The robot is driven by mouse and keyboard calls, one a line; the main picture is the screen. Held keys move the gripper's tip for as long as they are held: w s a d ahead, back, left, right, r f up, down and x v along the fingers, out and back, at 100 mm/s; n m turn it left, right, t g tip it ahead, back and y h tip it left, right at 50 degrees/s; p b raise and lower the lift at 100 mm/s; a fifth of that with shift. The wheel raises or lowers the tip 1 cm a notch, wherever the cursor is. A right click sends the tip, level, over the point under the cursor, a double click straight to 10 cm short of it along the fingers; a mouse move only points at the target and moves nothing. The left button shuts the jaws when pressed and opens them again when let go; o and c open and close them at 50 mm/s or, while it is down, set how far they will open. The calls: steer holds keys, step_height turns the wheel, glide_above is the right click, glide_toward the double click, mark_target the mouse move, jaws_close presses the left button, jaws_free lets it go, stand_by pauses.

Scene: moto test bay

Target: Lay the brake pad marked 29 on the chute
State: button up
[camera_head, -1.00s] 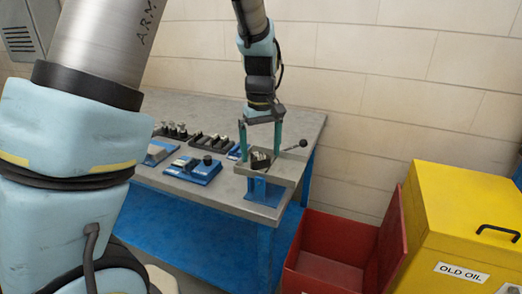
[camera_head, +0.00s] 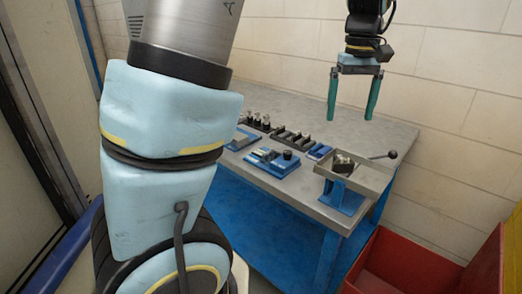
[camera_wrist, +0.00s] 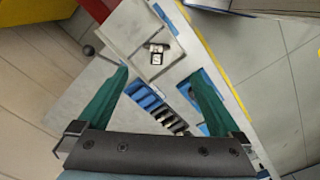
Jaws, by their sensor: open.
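The chute (camera_head: 371,180) is a grey metal tray on a blue support at the table's near right corner. A small dark brake pad (camera_head: 343,163) lies on it. In the wrist view the pad (camera_wrist: 156,54) shows light and dark patches on the pale chute (camera_wrist: 122,36); I cannot read its number. My gripper (camera_head: 352,112) is open and empty, its green fingers pointing down well above the chute. In the wrist view the fingers of my gripper (camera_wrist: 160,74) are spread wide, with the pad beyond them and nothing between the tips.
A blue fixture (camera_head: 272,162) and dark racks of small parts (camera_head: 291,138) stand left of the chute on the grey table (camera_head: 375,127). A lever with a black knob (camera_head: 392,155) sticks out at the chute's right. A red bin (camera_head: 405,266) is below right.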

steer(key=s+a+f, duration=0.1)
steer(key=a+f, duration=0.3)
steer(key=a, duration=0.5)
steer(key=s+a+f+m+t, duration=0.1)
steer(key=s+a+f, duration=0.1)
steer(key=a, duration=0.7)
steer(key=s+a+f, duration=0.2)
steer(key=a+f, duration=0.3)
steer(key=a, duration=0.4)
steer(key=shift+s+a+f+m+t, duration=0.25)
steer(key=shift+f+m+t, duration=0.05)
steer(key=shift+c, duration=0.4)
